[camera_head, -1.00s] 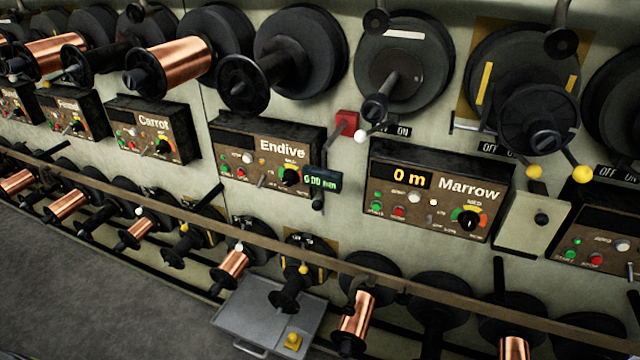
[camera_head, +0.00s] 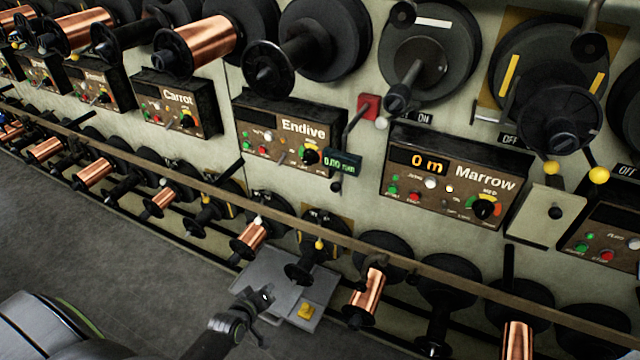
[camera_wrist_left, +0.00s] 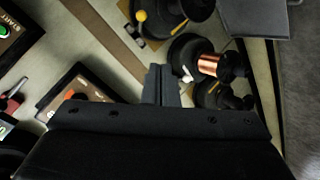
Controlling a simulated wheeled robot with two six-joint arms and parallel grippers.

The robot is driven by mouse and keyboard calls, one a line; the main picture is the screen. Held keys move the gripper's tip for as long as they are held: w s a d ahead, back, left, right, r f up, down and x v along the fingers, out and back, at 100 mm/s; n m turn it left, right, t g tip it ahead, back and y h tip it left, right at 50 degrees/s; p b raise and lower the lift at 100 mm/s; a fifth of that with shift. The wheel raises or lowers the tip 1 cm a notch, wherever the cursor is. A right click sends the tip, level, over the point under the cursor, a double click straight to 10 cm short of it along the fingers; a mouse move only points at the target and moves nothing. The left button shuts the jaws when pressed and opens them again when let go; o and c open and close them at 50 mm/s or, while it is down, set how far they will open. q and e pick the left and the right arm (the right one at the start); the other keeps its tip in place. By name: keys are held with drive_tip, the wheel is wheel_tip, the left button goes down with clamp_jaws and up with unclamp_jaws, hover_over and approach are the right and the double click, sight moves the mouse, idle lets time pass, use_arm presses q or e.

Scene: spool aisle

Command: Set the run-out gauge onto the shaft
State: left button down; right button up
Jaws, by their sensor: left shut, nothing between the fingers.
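The run-out gauge (camera_head: 343,161) is a small dark unit with a green "0.00 mm" readout. A bare shaft (camera_head: 405,85) sticks out from the black disc above the Marrow panel. Which shaft is meant cannot be told for sure. My left gripper (camera_head: 266,298) is low, in front of the grey tray, well below and left of the gauge. It is shut and empty; its closed fingers (camera_wrist_left: 161,84) show in the left wrist view.
A grey tray (camera_head: 262,268) with a yellow piece (camera_head: 305,311) stands at the bottom. The Marrow panel (camera_head: 440,180) reads 0 m. Grey floor at lower left is open.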

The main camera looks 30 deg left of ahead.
use_arm(q)
drive_tip(key=w+d+r+n+t+h+p, duration=0.1)
drive_tip(key=w+r+n+t, duration=0.1)
drive_tip(key=r, duration=1)
drive_tip(key=w+d+r+n+t+p, duration=0.1)
drive_tip(key=w+r, duration=0.5)
drive_tip(key=r, duration=0.7)
drive_tip(key=n+t, duration=0.1)
drive_tip(key=t, duration=0.1)
drive_tip(key=shift+w+d+n+t+h, duration=0.25)
drive_tip(key=shift+d+n+t+h, duration=0.05)
drive_tip(key=shift+n+t+h, duration=0.1)
drive_tip(key=shift+r, duration=0.1)
drive_tip(key=w+d+f, duration=0.1)
drive_tip(key=w+d, duration=0.3)
drive_tip(key=w, duration=0.6)
drive_tip(key=shift+w+d+b, duration=0.2)
drive_tip(key=shift+w+b, duration=0.1)
drive_tip(key=shift+w, duration=0.1)
drive_tip(key=shift+d, duration=0.15)
